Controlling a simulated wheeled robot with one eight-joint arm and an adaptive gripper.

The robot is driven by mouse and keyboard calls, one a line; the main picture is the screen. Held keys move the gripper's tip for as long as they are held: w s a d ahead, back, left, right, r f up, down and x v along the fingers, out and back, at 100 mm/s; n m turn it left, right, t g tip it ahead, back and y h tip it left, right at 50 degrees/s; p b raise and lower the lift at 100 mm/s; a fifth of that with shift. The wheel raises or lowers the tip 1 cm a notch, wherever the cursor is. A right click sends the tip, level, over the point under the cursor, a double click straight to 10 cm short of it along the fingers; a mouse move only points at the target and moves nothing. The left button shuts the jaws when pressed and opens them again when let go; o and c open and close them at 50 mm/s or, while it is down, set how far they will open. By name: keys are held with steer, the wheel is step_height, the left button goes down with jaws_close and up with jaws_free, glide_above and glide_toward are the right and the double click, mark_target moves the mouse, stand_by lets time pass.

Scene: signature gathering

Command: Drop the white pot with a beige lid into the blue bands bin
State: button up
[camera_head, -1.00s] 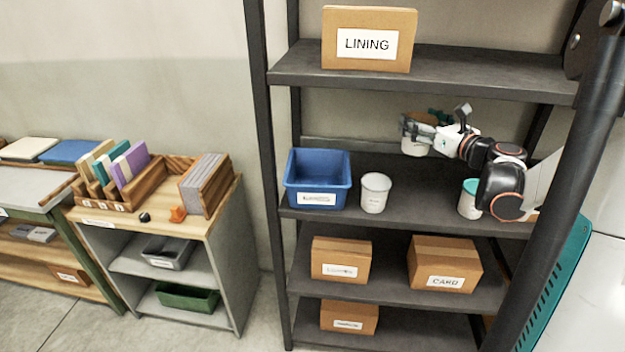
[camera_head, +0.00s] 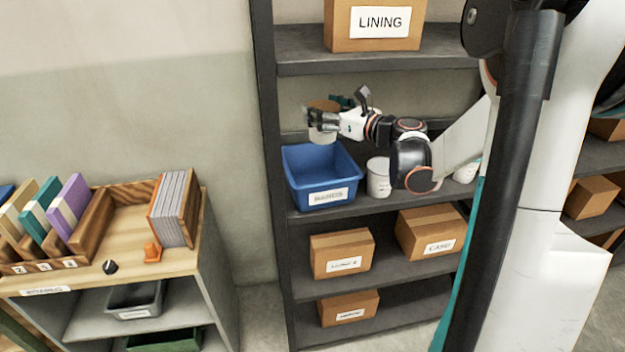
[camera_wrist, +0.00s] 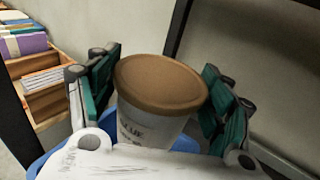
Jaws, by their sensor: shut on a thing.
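The white pot with a beige lid (camera_wrist: 150,125) is held between the two fingers of my gripper (camera_wrist: 160,95) in the wrist view, its lid upward. In the head view the pot (camera_head: 322,132) is upright in my gripper (camera_head: 325,118), above the blue bin (camera_head: 322,180) on the shelf. Blue parts of the bin (camera_wrist: 187,143) show below and around the pot in the wrist view. The inside of the bin is partly hidden.
Another white pot (camera_head: 378,178) stands just right of the bin, partly behind my arm. A further pot (camera_head: 467,170) is farther right. The shelf above holds the LINING box (camera_head: 375,22). A black shelf post (camera_head: 268,150) stands left of the bin.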

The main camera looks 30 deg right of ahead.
steer(key=shift+f+b, duration=2)
steer(key=shift+f, duration=0.85)
steer(key=o, duration=1.5)
steer(key=v, duration=1.2)
